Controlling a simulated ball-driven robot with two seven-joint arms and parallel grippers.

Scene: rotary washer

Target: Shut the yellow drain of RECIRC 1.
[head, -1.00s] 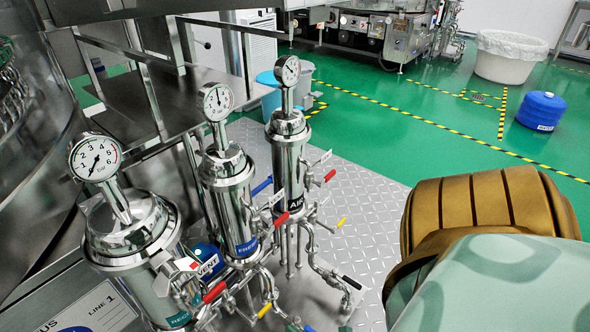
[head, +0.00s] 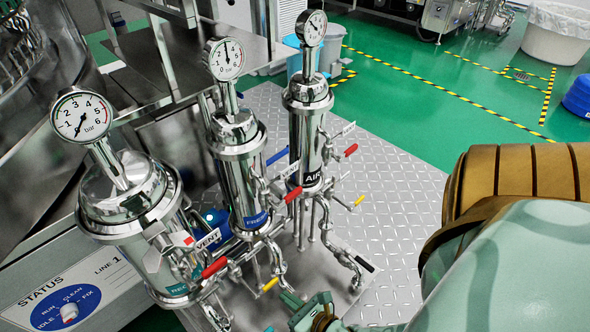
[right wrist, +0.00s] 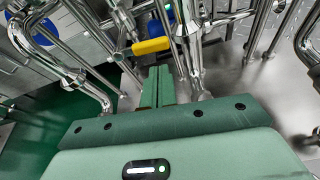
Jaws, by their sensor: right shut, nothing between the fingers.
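The RECIRC 1 housing seems to be the large steel housing (head: 130,215) at the left in the head view; its low label is only partly readable. A yellow handle (head: 270,284) shows low, just right of this housing and below the FRESH housing (head: 238,165); I cannot tell for certain which pipe it sits on. My right gripper (head: 290,297) is shut and empty, just right of and below this handle. In the right wrist view, the shut fingers (right wrist: 160,70) point at a yellow handle (right wrist: 151,46) lying crosswise just beyond the tips. Contact is unclear. My left gripper is out of view.
Red handles (head: 215,267) and steel pipes crowd around the housings. The AIR housing (head: 311,135) stands behind, with its own yellow handle (head: 359,201). A status panel (head: 68,305) is at the lower left. Tread plate (head: 390,200) lies open to the right.

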